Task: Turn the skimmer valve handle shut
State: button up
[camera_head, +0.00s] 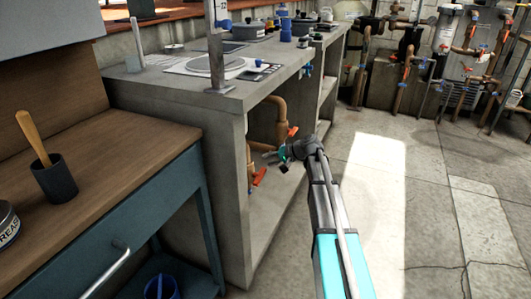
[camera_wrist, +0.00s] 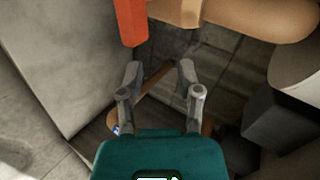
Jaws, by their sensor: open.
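My gripper (camera_head: 272,157) is at the opening of the concrete bench, close to copper-coloured pipes. In the wrist view my gripper (camera_wrist: 160,72) is open, with nothing between its fingers. An orange-red valve handle (camera_wrist: 132,22) stands just beyond the left fingertip, apart from it, beside a tan pipe (camera_wrist: 240,14). In the head view one orange-red handle (camera_head: 259,177) is low left of my gripper, and another orange-red handle (camera_head: 292,132) is just above it. No label shows which is the skimmer valve handle.
The concrete bench (camera_head: 225,180) has a side wall left of my gripper. A wooden-topped workbench (camera_head: 110,190) with a tool cup (camera_head: 54,178) stands at the left. Pipework with valves (camera_head: 405,75) lines the back wall. The floor at the right (camera_head: 430,200) is clear.

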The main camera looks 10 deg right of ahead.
jog(key=s+a+n+g+h+p, duration=0.1)
jog(key=s+g+h+p, duration=0.1)
jog(key=s, duration=0.8)
jog(key=s+a+r+n+g+h+p, duration=0.1)
jog(key=s+h+p, duration=0.3)
jog(key=s, duration=0.7)
jog(key=s+a+n+g+h+p, duration=0.2)
jog(key=s+g+h+p, duration=0.1)
jog(key=s, duration=0.8)
jog(key=shift+s+r+n+h, duration=0.25)
jog(key=shift+r+n+h, duration=0.05)
jog(key=shift+h, duration=0.2)
jog(key=shift+d, duration=0.15)
